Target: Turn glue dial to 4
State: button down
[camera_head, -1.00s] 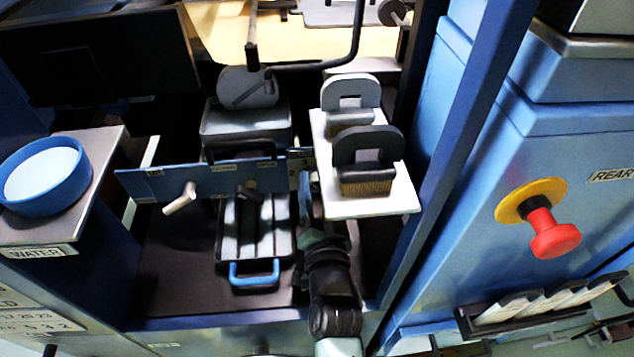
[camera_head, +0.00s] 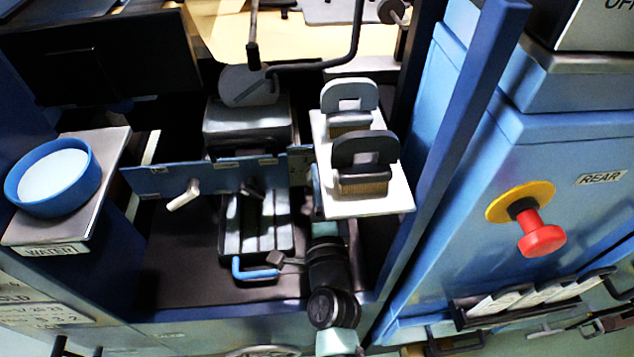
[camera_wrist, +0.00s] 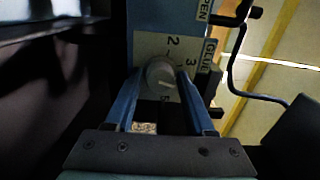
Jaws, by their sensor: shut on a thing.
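The glue dial (camera_wrist: 159,74) is a round grey knob on a pale scale plate (camera_wrist: 150,45) in the wrist view. The digits 2, 3 and 5 show around it, and a GLUE label (camera_wrist: 208,56) is at its right. My gripper (camera_wrist: 160,78) has its two blue fingers on either side of the knob, shut on it. Which digit the knob points to is too small to tell. In the head view my gripper (camera_head: 317,190) is at the right end of the blue panel (camera_head: 220,177), and the dial is hidden there.
A white shelf (camera_head: 350,207) with two brushes is close to the right of my gripper. A lever with a pale grip (camera_head: 184,196) sticks out of the panel. A blue tray handle (camera_head: 250,270) lies below. A red stop button (camera_head: 541,238) is farther right.

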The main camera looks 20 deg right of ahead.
jog(key=shift+m, duration=0.9)
jog(key=shift+r, duration=0.15)
jog(key=shift+c, duration=2.1)
grip_release()
jog(key=shift+w, duration=0.1)
jog(key=b+v, duration=0.1)
jog(key=v, duration=1.2)
